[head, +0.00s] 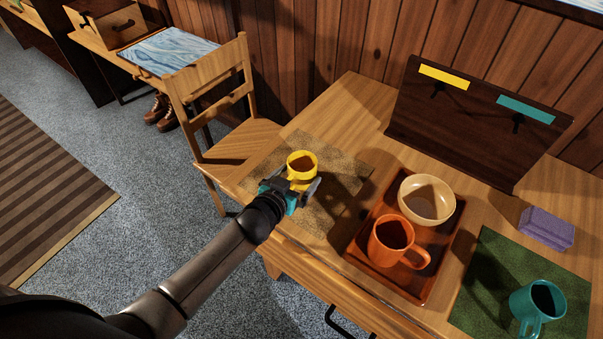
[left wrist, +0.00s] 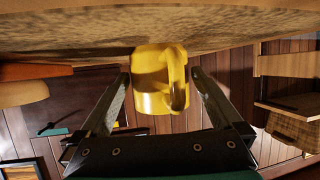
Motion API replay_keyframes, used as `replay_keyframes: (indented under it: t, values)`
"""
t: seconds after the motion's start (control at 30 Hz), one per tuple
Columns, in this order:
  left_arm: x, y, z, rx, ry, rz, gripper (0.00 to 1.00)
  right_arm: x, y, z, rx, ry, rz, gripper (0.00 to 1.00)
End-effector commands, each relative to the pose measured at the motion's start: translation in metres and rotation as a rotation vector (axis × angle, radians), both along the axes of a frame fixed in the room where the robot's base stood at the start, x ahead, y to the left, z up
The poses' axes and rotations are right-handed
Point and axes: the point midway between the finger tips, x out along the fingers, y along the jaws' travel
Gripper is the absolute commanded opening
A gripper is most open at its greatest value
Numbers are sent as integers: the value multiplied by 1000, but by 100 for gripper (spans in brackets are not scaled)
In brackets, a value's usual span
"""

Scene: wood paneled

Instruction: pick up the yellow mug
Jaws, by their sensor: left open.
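The yellow mug (head: 302,164) stands on a tan mat (head: 345,172) at the left end of the wooden table. My left gripper (head: 290,188) is at the mug's near side, with its fingers apart. In the left wrist view the yellow mug (left wrist: 158,78) is between the two open fingers of the left gripper (left wrist: 160,88), its handle toward the camera. A gap shows between the mug and each finger. The mug's lower part is partly hidden by the gripper in the head view. My right gripper is not in view.
A brown tray (head: 368,262) holds an orange mug (head: 391,240) and a cream bowl (head: 427,199). A teal mug (head: 538,305) stands on a green mat (head: 490,280). A purple sponge-like block (head: 546,228) lies behind it. A wooden chair (head: 235,148) stands left of the table.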

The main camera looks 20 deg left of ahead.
Motion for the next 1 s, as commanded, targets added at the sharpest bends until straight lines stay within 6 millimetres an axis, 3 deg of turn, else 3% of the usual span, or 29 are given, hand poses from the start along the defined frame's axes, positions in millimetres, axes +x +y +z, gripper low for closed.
replay_keyframes:
  t: [0.13, 0.4, 1.0]
  values:
    - [10, -2, -5, 1, -1, 0, 100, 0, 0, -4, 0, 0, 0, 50]
    - [11, -2, -4, -1, -1, -1, 99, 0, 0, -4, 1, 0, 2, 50]
    - [10, -2, -4, 0, 0, -1, 31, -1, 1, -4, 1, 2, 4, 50]
